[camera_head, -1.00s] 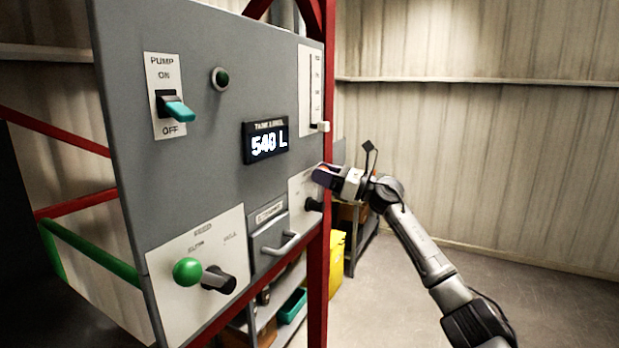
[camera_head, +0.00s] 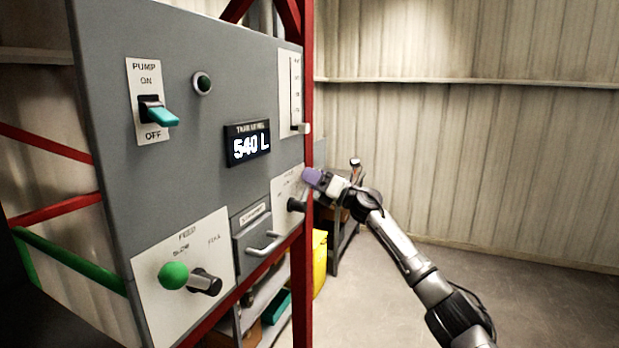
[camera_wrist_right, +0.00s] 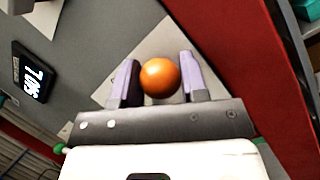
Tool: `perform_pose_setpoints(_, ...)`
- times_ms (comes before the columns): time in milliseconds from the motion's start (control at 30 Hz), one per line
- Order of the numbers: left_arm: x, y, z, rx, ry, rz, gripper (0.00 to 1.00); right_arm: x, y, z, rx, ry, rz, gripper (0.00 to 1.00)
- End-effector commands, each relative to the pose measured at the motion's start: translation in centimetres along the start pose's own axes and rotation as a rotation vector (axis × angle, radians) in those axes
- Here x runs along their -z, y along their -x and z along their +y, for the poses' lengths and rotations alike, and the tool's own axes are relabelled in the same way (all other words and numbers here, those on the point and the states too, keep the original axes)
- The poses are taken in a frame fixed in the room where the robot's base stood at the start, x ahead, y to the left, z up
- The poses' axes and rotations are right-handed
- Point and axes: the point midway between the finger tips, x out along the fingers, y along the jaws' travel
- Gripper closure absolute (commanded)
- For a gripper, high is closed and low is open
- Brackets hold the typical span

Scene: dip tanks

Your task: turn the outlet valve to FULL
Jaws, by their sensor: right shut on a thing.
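The outlet valve's plate (camera_head: 284,186) is at the lower right of the grey panel, with a black hub (camera_head: 296,205). Its orange ball (camera_wrist_right: 160,77) shows in the right wrist view, between the two purple fingers of my right gripper (camera_wrist_right: 160,84). My right gripper is shut on this ball. In the head view the gripper (camera_head: 313,178) sits above and slightly right of the hub and hides the ball. The plate's lettering is too small to read. My left gripper is not in view.
The feed valve (camera_head: 173,274) with a green ball is at the lower left. Between the valves is a drawer (camera_head: 258,235) with a handle. A red post (camera_head: 306,270) stands beside the outlet plate.

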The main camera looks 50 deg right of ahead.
Motion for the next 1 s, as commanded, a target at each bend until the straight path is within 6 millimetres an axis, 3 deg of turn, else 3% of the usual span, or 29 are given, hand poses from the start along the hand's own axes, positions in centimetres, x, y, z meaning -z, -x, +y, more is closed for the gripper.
perform_pose_setpoints(467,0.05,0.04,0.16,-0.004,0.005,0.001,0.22,0.01,0.08,-0.25,0.007,-0.014,-0.003,1.0)
perform_pose_setpoints(500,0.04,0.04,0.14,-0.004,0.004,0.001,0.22,0.02,0.08,-0.26,0.007,-0.014,-0.003,0.58)
perform_pose_setpoints(733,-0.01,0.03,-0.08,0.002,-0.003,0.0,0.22,0.02,0.06,-0.19,0.005,-0.012,-0.002,0.36)
perform_pose_setpoints(1000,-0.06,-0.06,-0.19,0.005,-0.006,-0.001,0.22,0.05,0.17,-0.19,0.004,-0.011,-0.002,0.36)
